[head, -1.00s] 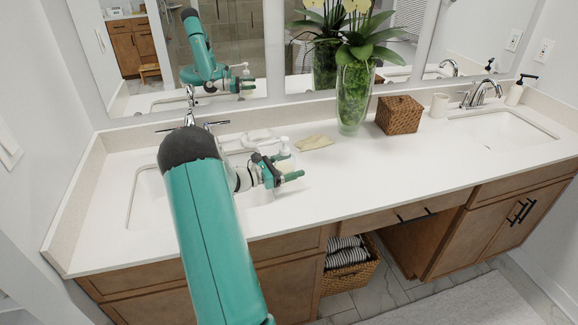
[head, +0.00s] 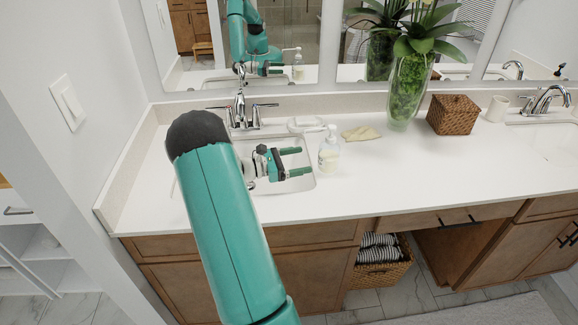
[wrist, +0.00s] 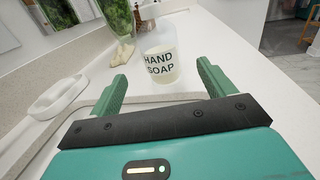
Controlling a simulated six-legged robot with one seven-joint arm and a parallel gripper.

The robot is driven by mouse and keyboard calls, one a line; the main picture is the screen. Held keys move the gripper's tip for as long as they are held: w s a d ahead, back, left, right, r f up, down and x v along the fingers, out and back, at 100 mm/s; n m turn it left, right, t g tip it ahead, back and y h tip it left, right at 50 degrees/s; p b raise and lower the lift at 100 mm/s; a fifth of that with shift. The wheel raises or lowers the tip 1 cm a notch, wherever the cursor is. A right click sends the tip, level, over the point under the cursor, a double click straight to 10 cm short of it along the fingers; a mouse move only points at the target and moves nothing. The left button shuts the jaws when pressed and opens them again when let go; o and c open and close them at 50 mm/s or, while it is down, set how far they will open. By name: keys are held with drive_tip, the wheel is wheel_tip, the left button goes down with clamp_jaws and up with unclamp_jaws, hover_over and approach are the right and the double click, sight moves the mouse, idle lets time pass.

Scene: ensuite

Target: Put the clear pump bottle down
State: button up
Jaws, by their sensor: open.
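The clear pump bottle (head: 329,152) stands upright on the white counter, just right of the left sink. In the wrist view the bottle (wrist: 160,58) shows a "HAND SOAP" label, and its top is cut off by the frame edge. My gripper (head: 301,161) is open, with its green fingers pointing toward the bottle from the left. In the wrist view the fingers of my gripper (wrist: 162,85) are spread apart, and the bottle stands beyond their tips, with nothing held between them.
A white soap dish (head: 305,125) and a folded yellowish cloth (head: 361,133) lie behind the bottle. The left faucet (head: 241,112) is behind my arm.

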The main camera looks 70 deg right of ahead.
drive_tip(key=w+a+r+m+t+y, duration=0.2)
drive_tip(key=w+a+r+t, duration=0.15)
drive_tip(key=a, duration=0.65)
drive_tip(key=w+a+r+m+t+y, duration=0.2)
drive_tip(key=w+a+r+t, duration=0.15)
drive_tip(key=a, duration=0.55)
drive_tip(key=w+a+r+m+t+y, duration=0.1)
drive_tip(key=w+a+r+m+t, duration=0.2)
drive_tip(key=a, duration=0.7)
drive_tip(key=s+a+r+t+y, duration=0.1)
drive_tip(key=a+r+t+y, duration=0.1)
drive_tip(key=a, duration=0.7)
drive_tip(key=s+a+r+t+y, duration=0.2)
drive_tip(key=a+t, duration=0.2)
drive_tip(key=a, duration=0.5)
drive_tip(key=s+a+r+t+y, duration=0.1)
drive_tip(key=a+r+t+y, duration=0.1)
drive_tip(key=a, duration=0.6)
drive_tip(key=shift+s+a+r+m+t+y, duration=0.3)
drive_tip(key=shift+a+r+m+t, duration=0.1)
drive_tip(key=shift+t, duration=0.3)
